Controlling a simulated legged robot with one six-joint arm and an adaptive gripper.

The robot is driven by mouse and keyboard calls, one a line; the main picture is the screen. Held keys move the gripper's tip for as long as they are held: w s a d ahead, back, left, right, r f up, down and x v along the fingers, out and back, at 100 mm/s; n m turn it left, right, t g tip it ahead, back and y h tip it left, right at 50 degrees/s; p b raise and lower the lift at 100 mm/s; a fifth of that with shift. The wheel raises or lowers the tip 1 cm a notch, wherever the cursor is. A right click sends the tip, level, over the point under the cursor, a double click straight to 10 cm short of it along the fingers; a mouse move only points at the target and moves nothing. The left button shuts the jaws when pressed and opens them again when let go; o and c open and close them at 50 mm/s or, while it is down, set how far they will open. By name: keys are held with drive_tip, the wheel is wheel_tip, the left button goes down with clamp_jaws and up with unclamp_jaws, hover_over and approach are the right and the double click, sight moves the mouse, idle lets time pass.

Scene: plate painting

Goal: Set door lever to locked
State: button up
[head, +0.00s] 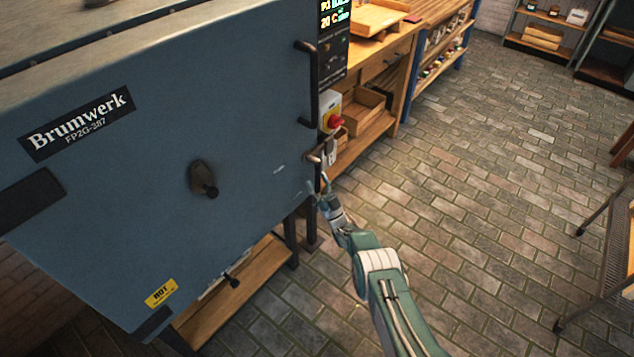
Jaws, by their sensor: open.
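The blue-grey kiln door (120,190) with a Brumwerk label fills the left of the head view and looks closed. The door lever (313,159) is a small light-coloured handle at the door's right edge, below the long dark vertical handle (307,85). Its exact setting is too small to tell. My gripper (317,188) is open and empty just below the lever, close to the door's edge. I cannot tell whether a finger touches the lever.
A red rotary switch (334,121) sits on a box right of the door. A wooden workbench (385,50) with trays stands behind. A dark knob (206,182) sticks out of the door's middle. A metal rack (610,250) stands at right. The brick floor (480,170) between is clear.

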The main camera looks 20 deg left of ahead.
drive_tip(key=v, duration=1.2)
drive_tip(key=shift+f, duration=0.1)
